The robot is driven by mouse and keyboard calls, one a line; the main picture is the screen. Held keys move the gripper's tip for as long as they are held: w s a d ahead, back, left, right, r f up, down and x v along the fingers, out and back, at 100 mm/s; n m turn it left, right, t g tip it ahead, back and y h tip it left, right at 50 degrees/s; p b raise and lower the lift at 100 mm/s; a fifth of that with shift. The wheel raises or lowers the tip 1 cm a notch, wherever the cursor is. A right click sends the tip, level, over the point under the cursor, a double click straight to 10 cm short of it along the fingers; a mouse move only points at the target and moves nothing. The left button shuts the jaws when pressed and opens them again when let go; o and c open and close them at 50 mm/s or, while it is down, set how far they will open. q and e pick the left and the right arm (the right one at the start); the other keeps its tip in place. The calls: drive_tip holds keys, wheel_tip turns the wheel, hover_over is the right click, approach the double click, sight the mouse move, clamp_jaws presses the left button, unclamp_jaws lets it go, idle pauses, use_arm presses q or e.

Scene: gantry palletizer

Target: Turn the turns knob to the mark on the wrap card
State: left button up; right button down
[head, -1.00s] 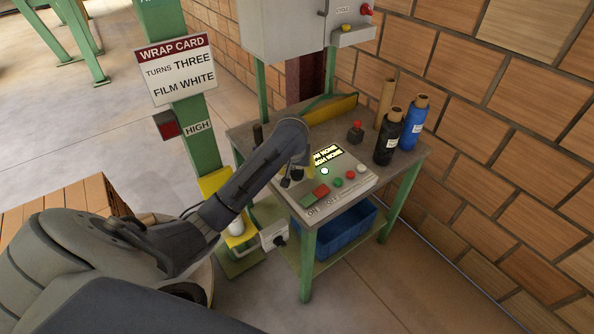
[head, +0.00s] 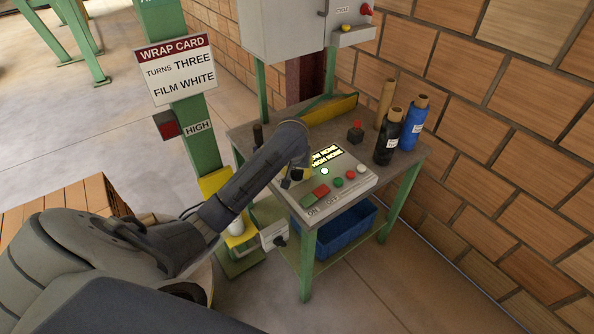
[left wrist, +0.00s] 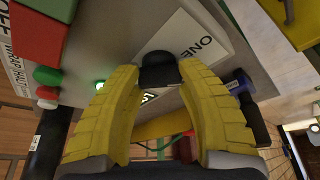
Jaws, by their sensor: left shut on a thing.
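The wrap card (head: 178,70) hangs on the green post and reads turns THREE, film WHITE. My left gripper (head: 294,181) is low over the left part of the control panel (head: 336,192) in the head view. In the left wrist view my left gripper's yellow fingers (left wrist: 159,78) are shut on a black knob (left wrist: 158,66), one finger on each side. A white plate (left wrist: 187,38) beside the knob shows the word ONE. The other marks and the knob's pointer are hidden or too small to read. My right gripper is not in view.
The panel has a lit display (head: 326,157), a glowing button (head: 324,171) and several coloured buttons. Black (head: 386,148) and blue (head: 413,127) film rolls stand at the bench's right end. A blue bin (head: 346,228) sits below. A brick wall closes the right side.

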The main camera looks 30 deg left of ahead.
use_arm(q)
drive_tip(key=shift+r, duration=0.1)
drive_tip(key=shift+c, duration=1.4)
drive_tip(key=shift+a+m, duration=0.15)
drive_tip(key=shift+m, duration=0.15)
drive_tip(key=m+h, duration=0.1)
drive_tip(key=m, duration=0.1)
drive_tip(key=m+h, duration=0.1)
drive_tip(key=m, duration=0.1)
drive_tip(key=shift+w+a+r+m+t, duration=0.15)
drive_tip(key=shift+r+m+t, duration=0.05)
drive_tip(key=shift+m+t, duration=0.1)
drive_tip(key=m+h, duration=0.1)
drive_tip(key=m, duration=0.2)
drive_tip(key=shift+m, duration=0.3)
drive_tip(key=m+h, duration=0.1)
drive_tip(key=m, duration=0.2)
drive_tip(key=m+g+h, duration=0.1)
drive_tip(key=m, duration=0.2)
drive_tip(key=shift+w+g, duration=0.1)
drive_tip(key=shift+g, duration=0.2)
drive_tip(key=shift+d+m+g+h, duration=0.15)
drive_tip(key=shift+m+g+h, duration=0.1)
drive_tip(key=shift+m, duration=0.5)
drive_tip(key=shift+d+m+g+h, duration=0.15)
drive_tip(key=shift+m+g+h, duration=0.1)
drive_tip(key=shift+m, duration=0.5)
drive_tip(key=shift+d, duration=0.1)
